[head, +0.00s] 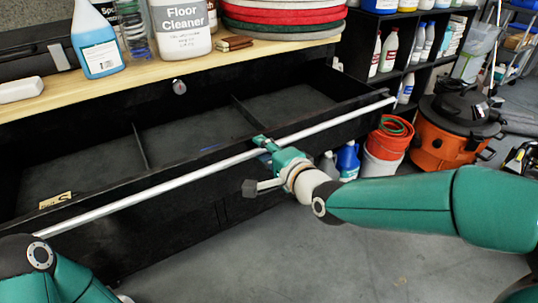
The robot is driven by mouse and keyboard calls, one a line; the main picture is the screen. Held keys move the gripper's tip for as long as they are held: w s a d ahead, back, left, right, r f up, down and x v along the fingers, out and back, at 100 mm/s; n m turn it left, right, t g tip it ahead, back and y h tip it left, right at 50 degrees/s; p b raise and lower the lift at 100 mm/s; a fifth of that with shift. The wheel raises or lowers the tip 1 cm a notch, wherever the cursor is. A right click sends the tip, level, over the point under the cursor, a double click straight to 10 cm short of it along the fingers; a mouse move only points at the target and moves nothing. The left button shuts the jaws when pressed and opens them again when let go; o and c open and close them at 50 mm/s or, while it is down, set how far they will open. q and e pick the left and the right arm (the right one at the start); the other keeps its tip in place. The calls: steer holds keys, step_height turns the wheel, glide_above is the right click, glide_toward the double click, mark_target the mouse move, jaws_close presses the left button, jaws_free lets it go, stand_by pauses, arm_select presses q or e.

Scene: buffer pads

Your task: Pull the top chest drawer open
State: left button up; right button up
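The top chest drawer (85,170) of the black chest stands pulled out, showing an empty interior split by thin dividers. A long silver bar handle (160,188) runs along its front. My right gripper (264,143) is at the bar, right of its middle, with its fingertips overlapping the bar and reaching the drawer's front edge. The fingers are too small to tell whether they are closed around the bar. My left arm shows at the bottom left corner; its gripper is out of view.
The wooden top holds a floor cleaner jug (181,28), a blue spray bottle (97,42) and stacked round pads (283,18). A red bucket (388,140) and an orange vacuum (452,135) stand at right. The floor (290,265) in front is clear.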

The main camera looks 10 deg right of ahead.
steer(key=v, duration=1.1)
steer(key=shift+s, duration=0.4)
steer(key=shift+d, duration=0.15)
